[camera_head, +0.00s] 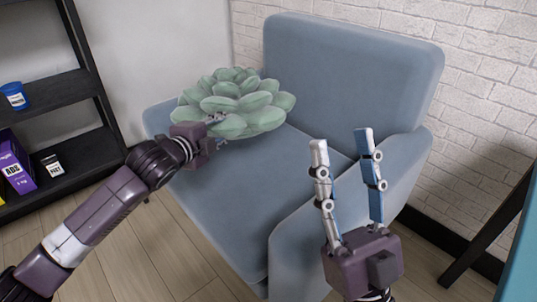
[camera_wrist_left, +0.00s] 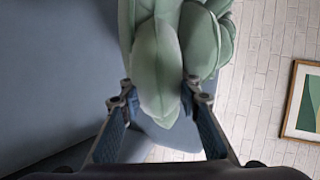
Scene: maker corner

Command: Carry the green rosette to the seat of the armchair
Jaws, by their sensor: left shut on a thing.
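The green rosette (camera_head: 236,103) is a plump, leafy, pale green cushion-like thing. My left gripper (camera_head: 214,128) is shut on its near edge and holds it over the left part of the blue armchair's seat (camera_head: 246,174). In the left wrist view one leaf of the rosette (camera_wrist_left: 160,70) sits between the two fingers (camera_wrist_left: 160,95). Whether the rosette touches the seat or armrest below I cannot tell. My right gripper (camera_head: 340,150) is open and empty, its fingers upright in front of the armchair's right armrest (camera_head: 325,215).
A black shelf (camera_head: 75,100) with a blue tub (camera_head: 14,96) and a purple box (camera_head: 14,160) stands at the left. A teal-topped table (camera_head: 515,245) is at the right edge. The front right of the seat is bare. A framed picture (camera_wrist_left: 305,105) hangs on the brick wall.

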